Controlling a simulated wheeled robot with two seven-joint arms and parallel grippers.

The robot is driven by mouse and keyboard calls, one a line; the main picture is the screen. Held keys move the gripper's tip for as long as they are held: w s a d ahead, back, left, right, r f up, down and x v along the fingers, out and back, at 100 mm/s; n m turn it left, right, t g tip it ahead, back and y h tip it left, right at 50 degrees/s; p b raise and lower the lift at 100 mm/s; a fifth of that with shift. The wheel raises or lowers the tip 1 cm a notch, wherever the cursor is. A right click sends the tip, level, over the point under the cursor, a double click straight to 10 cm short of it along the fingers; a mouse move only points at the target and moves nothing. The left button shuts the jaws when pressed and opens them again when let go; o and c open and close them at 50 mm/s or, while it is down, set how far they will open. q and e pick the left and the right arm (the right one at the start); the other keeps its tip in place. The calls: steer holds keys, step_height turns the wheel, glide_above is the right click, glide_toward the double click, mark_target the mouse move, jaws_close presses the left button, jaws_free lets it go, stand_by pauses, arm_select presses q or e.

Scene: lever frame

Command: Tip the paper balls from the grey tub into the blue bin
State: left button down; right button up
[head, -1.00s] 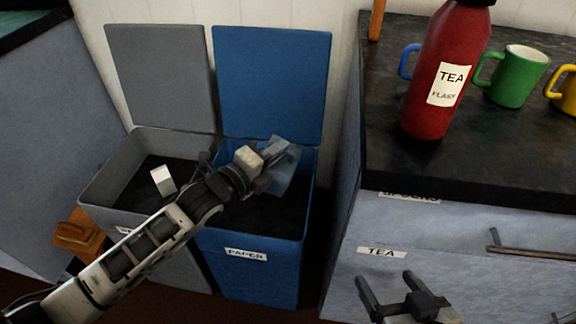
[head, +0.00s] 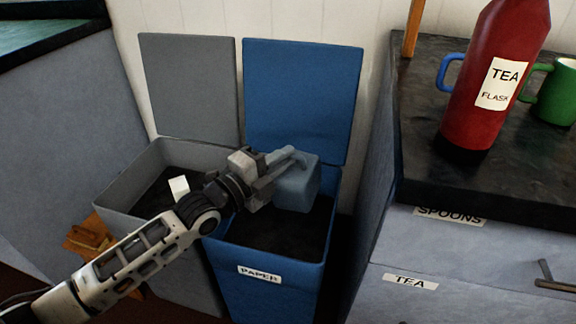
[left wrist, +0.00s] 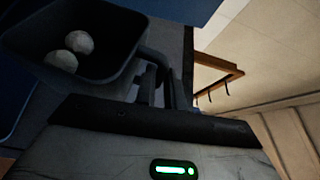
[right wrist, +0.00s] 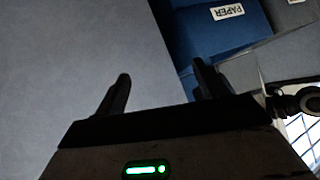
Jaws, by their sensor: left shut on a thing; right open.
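The grey tub (head: 300,186) is above the opening of the blue bin (head: 268,298), near its back. My left gripper (head: 282,165) is shut on the tub's handle. In the left wrist view the tub (left wrist: 112,70) shows its open mouth, with two whitish paper balls (left wrist: 78,42) inside. The head view shows the tub's outer side, hides the balls, and leaves its exact tilt unclear. The blue bin's lid (head: 303,95) stands open, and its visible inside is dark. My right gripper (right wrist: 160,90) is open and empty in the right wrist view, outside the head view.
A grey bin (head: 125,188) with a raised lid and a white piece (head: 179,187) inside stands left of the blue bin. A counter (head: 420,170) with a red flask (head: 485,90) and a green mug (head: 558,95) stands at right, above labelled drawers.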

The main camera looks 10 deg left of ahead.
arm_select(q)
steer(key=shift+a+f, duration=0.2)
steer(key=shift+a, duration=0.05)
steer(key=shift+w+a+f+n+t+b, duration=0.15)
steer(key=shift+a+f+n+t+b, duration=0.2)
steer(key=shift+a+n+b, duration=0.65)
steer(key=shift+w+a+f+n+t+b, duration=0.2)
steer(key=shift+a+n+t+b, duration=0.2)
steer(key=shift+a+n+b, duration=0.55)
steer(key=shift+w+a+f+n+t+b, duration=0.15)
steer(key=shift+a+n+t+b, duration=0.2)
steer(key=shift+a+n+b, duration=0.6)
arm_select(e)
steer(key=shift+w+a+r+t+y, duration=0.2)
steer(key=shift+w+a+t+y, duration=0.2)
steer(key=shift+a+t, duration=0.1)
steer(key=shift+w+a+r+t+y, duration=0.2)
steer(key=shift+w+a+t+y, duration=0.05)
steer(key=shift+a+t+y, duration=0.2)
arm_select(q)
steer(key=shift+d, duration=0.15)
steer(key=shift+r, duration=0.1)
